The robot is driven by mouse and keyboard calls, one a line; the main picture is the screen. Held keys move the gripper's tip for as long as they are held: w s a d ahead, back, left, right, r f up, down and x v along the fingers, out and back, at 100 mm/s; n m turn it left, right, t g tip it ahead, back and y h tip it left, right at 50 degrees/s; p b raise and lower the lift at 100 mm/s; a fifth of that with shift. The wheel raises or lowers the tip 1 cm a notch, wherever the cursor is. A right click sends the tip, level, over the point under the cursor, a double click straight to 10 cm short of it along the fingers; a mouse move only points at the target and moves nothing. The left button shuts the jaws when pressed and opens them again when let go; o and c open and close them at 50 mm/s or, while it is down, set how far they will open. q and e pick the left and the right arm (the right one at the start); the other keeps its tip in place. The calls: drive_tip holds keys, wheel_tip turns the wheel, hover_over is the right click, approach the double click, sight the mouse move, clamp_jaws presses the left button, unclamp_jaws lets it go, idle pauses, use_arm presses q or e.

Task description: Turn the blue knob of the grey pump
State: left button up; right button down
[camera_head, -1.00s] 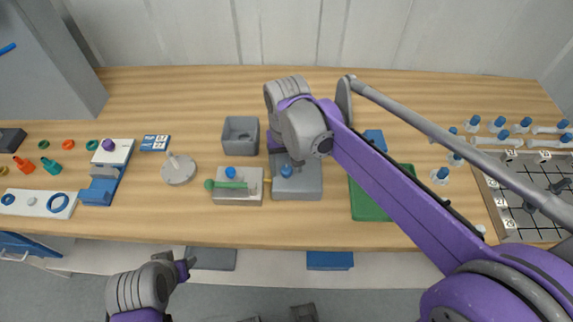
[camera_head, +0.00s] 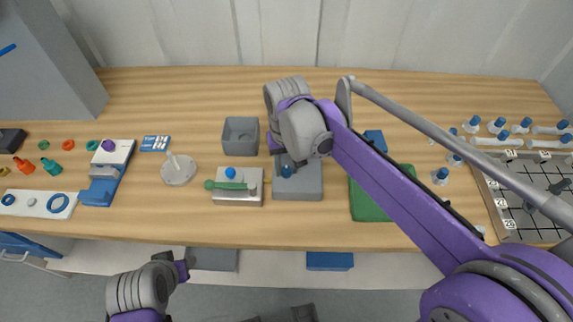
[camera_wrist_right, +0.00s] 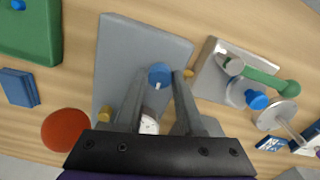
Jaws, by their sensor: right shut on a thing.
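The grey pump (camera_head: 298,186) is a flat grey block in the middle of the table, partly hidden by my right arm. Its blue knob (camera_head: 287,171) stands on top, and it also shows in the right wrist view (camera_wrist_right: 160,74) with a small pale pointer. My right gripper (camera_wrist_right: 164,76) reaches down over the pump, with one finger on each side of the knob, shut on it. Brass-coloured fittings show at the pump's sides. My left gripper (camera_head: 182,268) is low at the left, in front of the table, away from the pump; its jaws are unclear.
Left of the pump stands a light metal block (camera_head: 238,196) with a green handle (camera_head: 226,184) and blue button. A grey open box (camera_head: 240,137) is behind it. A green mat (camera_head: 370,203) lies to the right. A red disc (camera_wrist_right: 66,131) shows beside the pump.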

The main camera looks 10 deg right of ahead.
drive_tip(key=n, duration=0.4)
drive_tip(key=shift+n, duration=0.3)
drive_tip(key=n, duration=0.4)
drive_tip(key=shift+p, duration=0.3)
drive_tip(key=n, duration=0.5)
drive_tip(key=shift+n, duration=1.8)
drive_tip(key=c, duration=0.5)
unclamp_jaws()
